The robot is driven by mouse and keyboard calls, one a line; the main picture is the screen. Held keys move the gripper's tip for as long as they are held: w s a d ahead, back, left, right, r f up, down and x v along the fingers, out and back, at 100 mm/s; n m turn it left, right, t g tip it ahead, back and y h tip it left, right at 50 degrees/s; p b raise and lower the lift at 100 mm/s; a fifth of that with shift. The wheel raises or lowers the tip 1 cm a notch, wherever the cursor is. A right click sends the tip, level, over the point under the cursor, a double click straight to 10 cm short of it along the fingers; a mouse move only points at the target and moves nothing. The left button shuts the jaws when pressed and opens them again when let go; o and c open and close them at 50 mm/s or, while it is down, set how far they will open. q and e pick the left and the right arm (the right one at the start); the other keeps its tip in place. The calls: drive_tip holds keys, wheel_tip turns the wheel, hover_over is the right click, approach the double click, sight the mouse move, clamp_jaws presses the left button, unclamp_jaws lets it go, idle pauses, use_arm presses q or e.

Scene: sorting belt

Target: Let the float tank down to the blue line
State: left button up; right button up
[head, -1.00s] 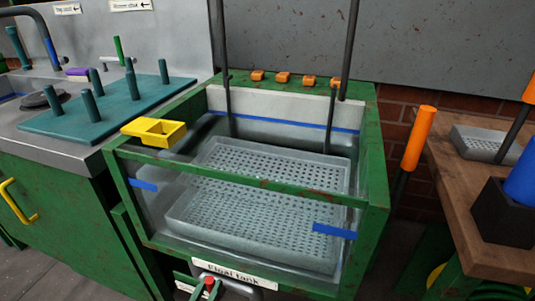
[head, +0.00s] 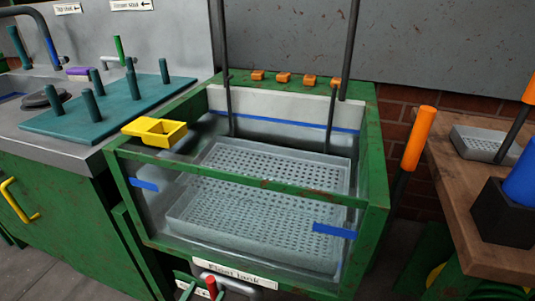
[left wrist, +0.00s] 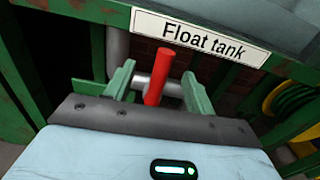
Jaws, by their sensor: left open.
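The float tank (head: 375,215) is a green-framed, clear-fronted tank in the middle of the head view. A blue line (head: 290,123) runs along its back wall, with blue marks (head: 335,231) on the front. A perforated grey tray (head: 255,205) sits inside, hung on dark rods. I cannot make out the water surface clearly. A red handle (left wrist: 160,75) stands on a grey pipe below the "Float tank" label. My left gripper (left wrist: 158,85) is open, with its green fingers on either side of the handle; contact is unclear. It shows at the head view's bottom edge (head: 203,289).
A yellow cup (head: 155,132) sits at the tank's left corner. A teal peg board (head: 110,108) lies on the left counter. An orange-handled lever (head: 419,138) stands right of the tank, beside a wooden bench (head: 470,210). Orange blocks (head: 283,78) line the back rim.

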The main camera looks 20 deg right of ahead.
use_arm(q)
drive_tip(key=v, duration=0.5)
drive_tip(key=shift+s+a, duration=0.2)
drive_tip(key=shift+s, duration=0.15)
idle(0.3)
